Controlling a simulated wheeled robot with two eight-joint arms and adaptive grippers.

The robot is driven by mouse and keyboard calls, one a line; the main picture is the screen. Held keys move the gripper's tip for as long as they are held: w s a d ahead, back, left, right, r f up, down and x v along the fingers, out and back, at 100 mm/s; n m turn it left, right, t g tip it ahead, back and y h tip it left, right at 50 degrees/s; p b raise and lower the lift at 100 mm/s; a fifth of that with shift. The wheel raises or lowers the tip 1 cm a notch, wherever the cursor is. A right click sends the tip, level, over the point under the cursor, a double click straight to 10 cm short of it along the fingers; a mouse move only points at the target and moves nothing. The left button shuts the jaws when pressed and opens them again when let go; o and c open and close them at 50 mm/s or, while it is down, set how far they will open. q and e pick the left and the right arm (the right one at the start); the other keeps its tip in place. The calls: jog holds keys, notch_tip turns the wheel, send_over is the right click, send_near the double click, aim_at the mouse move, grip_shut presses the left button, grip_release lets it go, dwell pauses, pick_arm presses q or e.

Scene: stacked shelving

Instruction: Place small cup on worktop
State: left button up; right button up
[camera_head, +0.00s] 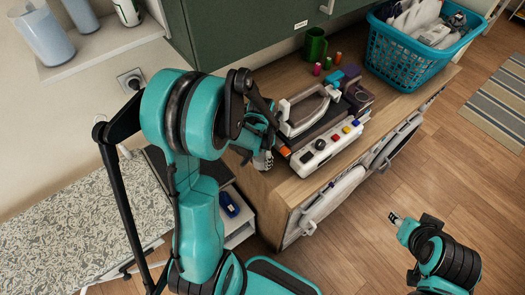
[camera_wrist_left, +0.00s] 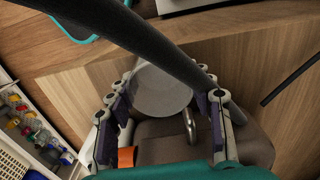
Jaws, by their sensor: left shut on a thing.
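My left gripper (camera_head: 263,160) is at the near left edge of the wooden worktop (camera_head: 395,100), beside the iron set. In the left wrist view, its two fingers (camera_wrist_left: 165,105) are shut on a pale grey, round small cup (camera_wrist_left: 160,92). A dark bar crosses in front of part of the cup. The cup is hard to make out in the head view, where my left arm covers much of that area. In the wrist view, wood surface (camera_wrist_left: 240,65) shows around the cup.
A green mug (camera_head: 315,44), small coloured spools (camera_head: 327,63) and a teal basket (camera_head: 410,57) stand farther back. Bare wood shows between the basket and the iron set.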

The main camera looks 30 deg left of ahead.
pick_arm(q)
jog(key=w, duration=0.1)
jog(key=w+a, duration=0.1)
jog(key=w, duration=0.1)
jog(key=shift+a+f, duration=0.15)
jog(key=shift+f, duration=0.25)
jog(key=shift+s+r, duration=0.1)
jog(key=shift+b, duration=0.4)
jog(key=o, duration=1.1)
jog(key=shift+f, duration=0.2)
jog(key=shift+o, duration=0.2)
